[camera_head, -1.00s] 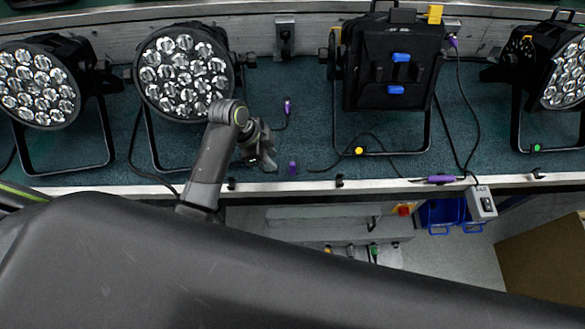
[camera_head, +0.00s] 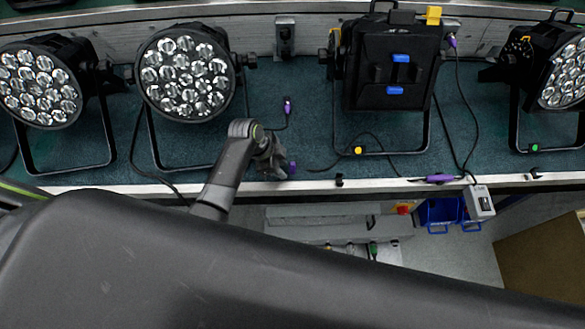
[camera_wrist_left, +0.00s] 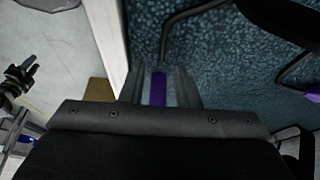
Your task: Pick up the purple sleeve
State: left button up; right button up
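The purple sleeve (camera_head: 292,168) stands on the teal bench top near its front edge, partly hidden by my left gripper in the head view. My left gripper (camera_head: 273,166) is right beside it, low over the bench. In the left wrist view the sleeve (camera_wrist_left: 157,88) lies between the two fingers (camera_wrist_left: 158,86), with a narrow gap on each side. The left gripper is open around it. A dark gripper-like shape (camera_wrist_left: 20,75), probably my right gripper, shows at the left edge of the wrist view; its opening is unclear.
Lamps (camera_head: 186,72) and a black fixture (camera_head: 393,65) stand behind. A purple-ended cable (camera_head: 287,106) lies behind the sleeve, and another purple connector (camera_head: 440,179) is at the front edge. Black clips (camera_head: 339,180) line the edge. Blue bins (camera_head: 440,213) are below.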

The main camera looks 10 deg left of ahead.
pick_arm(q)
grip_shut()
notch_tip(320, 180, up, 10)
jog(key=shift+b, duration=0.3)
dwell(0.4)
